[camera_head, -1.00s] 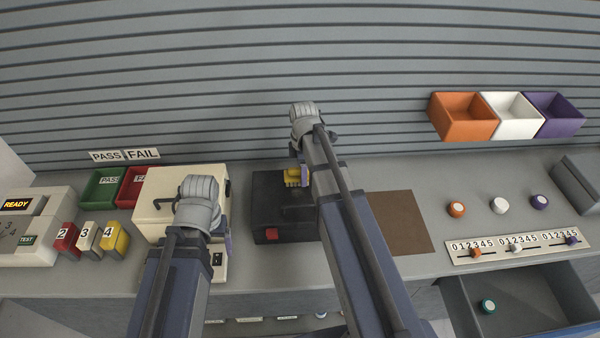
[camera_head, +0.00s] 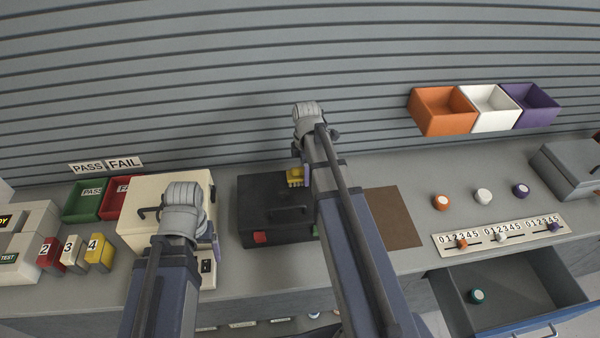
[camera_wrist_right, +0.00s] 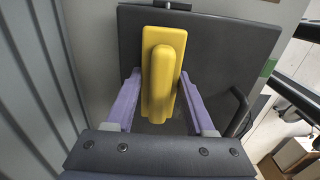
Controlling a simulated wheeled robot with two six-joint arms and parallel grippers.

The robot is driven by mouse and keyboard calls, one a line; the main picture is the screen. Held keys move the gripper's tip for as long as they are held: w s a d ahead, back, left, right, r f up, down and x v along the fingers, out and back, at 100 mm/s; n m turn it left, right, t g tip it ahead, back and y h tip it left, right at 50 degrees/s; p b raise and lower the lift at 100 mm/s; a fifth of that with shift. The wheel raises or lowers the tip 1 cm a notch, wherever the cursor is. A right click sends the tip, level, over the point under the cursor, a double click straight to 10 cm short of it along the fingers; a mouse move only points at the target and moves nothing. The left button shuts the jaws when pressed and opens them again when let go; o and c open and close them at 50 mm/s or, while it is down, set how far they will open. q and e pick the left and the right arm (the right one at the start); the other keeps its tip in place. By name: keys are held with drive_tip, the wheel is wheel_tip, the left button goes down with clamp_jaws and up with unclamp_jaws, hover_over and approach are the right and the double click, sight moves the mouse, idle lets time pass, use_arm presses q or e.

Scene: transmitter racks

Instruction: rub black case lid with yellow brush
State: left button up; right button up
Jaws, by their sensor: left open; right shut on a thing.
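The black case (camera_head: 262,218) lies on the bench in the middle of the head view, its lid shut, with a handle on top and a red tab on its front. My right gripper (camera_head: 298,177) is shut on the yellow brush (camera_head: 295,174) over the back right part of the lid. In the right wrist view the brush (camera_wrist_right: 163,75) sits between the purple fingers, with the dark lid (camera_wrist_right: 228,50) around it. I cannot tell whether its bristles touch the lid. My left gripper (camera_head: 214,243) is open and empty by the cream case (camera_head: 140,215); the arm partly hides it.
Red, white and yellow numbered blocks (camera_head: 98,253) and green and red bins (camera_head: 82,203) stand at left. A brown mat (camera_head: 395,215), knobs (camera_head: 441,202) and a slider panel (camera_head: 500,236) lie at right. An open drawer (camera_head: 520,290) juts out at front right. Coloured trays (camera_head: 443,110) hang on the wall.

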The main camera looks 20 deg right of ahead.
drive_tip(key=shift+s+d, duration=0.2)
drive_tip(key=shift+d, duration=0.45)
drive_tip(key=shift+d+r+p, duration=0.15)
drive_tip(key=shift+r+p, duration=0.35)
drive_tip(key=shift+p, duration=0.1)
wheel_tip(320, 180, up, 5)
drive_tip(key=p, duration=0.4)
drive_tip(key=shift+p, duration=0.4)
wheel_tip(320, 180, up, 3)
drive_tip(key=p, duration=0.3)
